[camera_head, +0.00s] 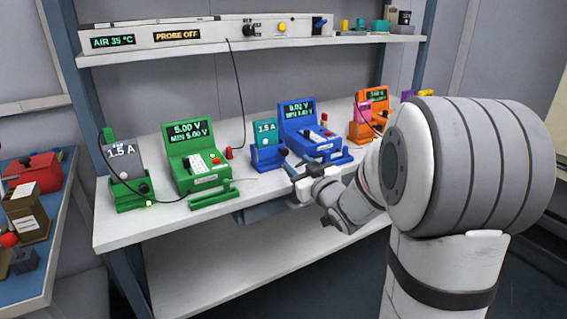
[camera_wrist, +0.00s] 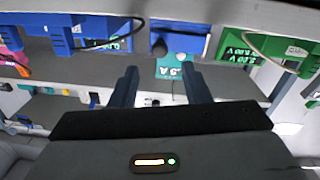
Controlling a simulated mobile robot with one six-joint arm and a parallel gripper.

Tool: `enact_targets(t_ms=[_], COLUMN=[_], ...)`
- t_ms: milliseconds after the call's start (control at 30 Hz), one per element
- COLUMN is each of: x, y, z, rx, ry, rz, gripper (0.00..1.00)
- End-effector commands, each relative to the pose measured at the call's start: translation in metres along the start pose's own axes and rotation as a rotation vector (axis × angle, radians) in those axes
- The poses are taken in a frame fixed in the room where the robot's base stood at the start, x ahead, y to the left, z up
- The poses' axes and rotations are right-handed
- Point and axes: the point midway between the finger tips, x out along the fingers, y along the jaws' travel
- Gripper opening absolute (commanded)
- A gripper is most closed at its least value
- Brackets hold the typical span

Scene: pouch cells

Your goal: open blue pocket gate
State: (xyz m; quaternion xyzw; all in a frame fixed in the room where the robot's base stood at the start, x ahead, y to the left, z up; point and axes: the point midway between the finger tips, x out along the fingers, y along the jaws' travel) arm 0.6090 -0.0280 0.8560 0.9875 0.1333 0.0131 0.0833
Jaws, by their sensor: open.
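The blue pocket (camera_head: 268,165) stands on the bench just left of the blue tester (camera_head: 312,140). A teal pouch cell marked 1.5 A (camera_head: 266,132) stands upright in it. In the wrist view the blue pocket (camera_wrist: 187,42) is upside down ahead of my fingers, with a dark round knob (camera_wrist: 160,47) on its front. The teal cell (camera_wrist: 176,68) shows beyond it. I cannot make out the gate's exact position. My gripper (camera_head: 290,170) is open and empty, close in front of the pocket; in the wrist view its two fingers (camera_wrist: 160,75) are spread apart.
A green pocket (camera_head: 132,198) with a grey cell and a green tester (camera_head: 195,160) stand left. An orange tester (camera_head: 368,110) with a magenta cell stands right. A red plug (camera_head: 229,154) with a cable stands between. An overhead shelf (camera_head: 230,45) runs behind.

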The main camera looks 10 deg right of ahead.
Motion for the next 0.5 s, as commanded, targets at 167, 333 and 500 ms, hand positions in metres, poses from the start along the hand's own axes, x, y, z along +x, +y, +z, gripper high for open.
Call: enact_targets(t_ms=[167,333,500], x=[0.03,0.054,0.065], y=[-0.001,-0.001,0.0], z=[0.001,0.001,0.0], rx=[0.0,0.0,0.001], ry=[-0.001,-0.002,-0.003], rz=[-0.002,-0.001,0.0], gripper=[0.43,0.43,0.43])
